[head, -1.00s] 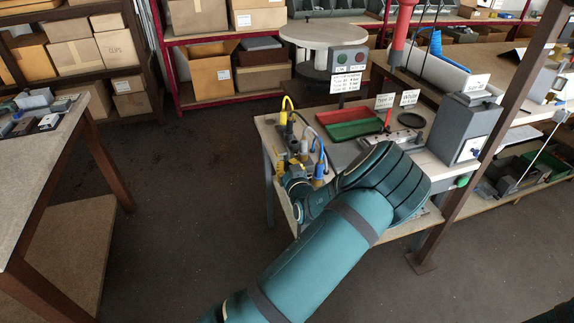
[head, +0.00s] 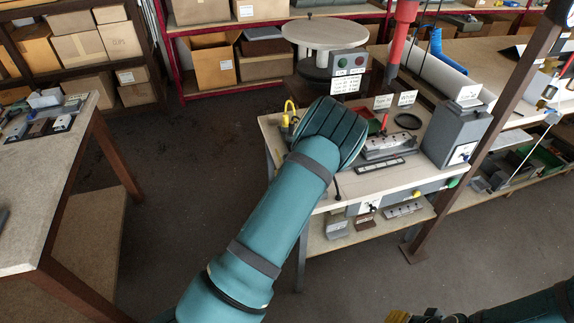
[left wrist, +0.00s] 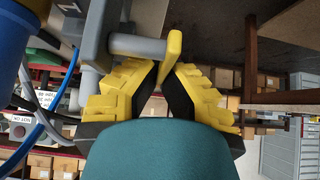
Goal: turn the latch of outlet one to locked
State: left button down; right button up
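A yellow latch handle (left wrist: 172,50) on a grey round shaft (left wrist: 137,45) shows in the left wrist view. My left gripper (left wrist: 168,68) has its yellow-and-black fingers on either side of the handle's lower end. The gaps there are too small to tell whether they grip it.
The bench (head: 405,178) holds a grey box (head: 455,138), a metal fixture (head: 388,146) and a black ring (head: 408,121). A red tool (head: 401,40) hangs above. A brown post (head: 495,125) stands at right. Blue hose (left wrist: 55,125) runs left of my left gripper.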

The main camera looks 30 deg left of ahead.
pick_arm(q)
jog(key=shift+a+f+g+h+p, duration=0.1)
jog(key=shift+f+g+h+p, duration=0.1)
jog(key=shift+g+h+p, duration=0.4)
pick_arm(e)
jog(key=shift+d+r, duration=0.1)
jog(key=shift+r, duration=1.1)
jog(key=shift+s, duration=0.1)
pick_arm(q)
jog(key=shift+f, duration=0.1)
jog(key=c, duration=1.1)
grip_release()
jog(key=v, duration=1.2)
jog(key=shift+s+f, duration=0.1)
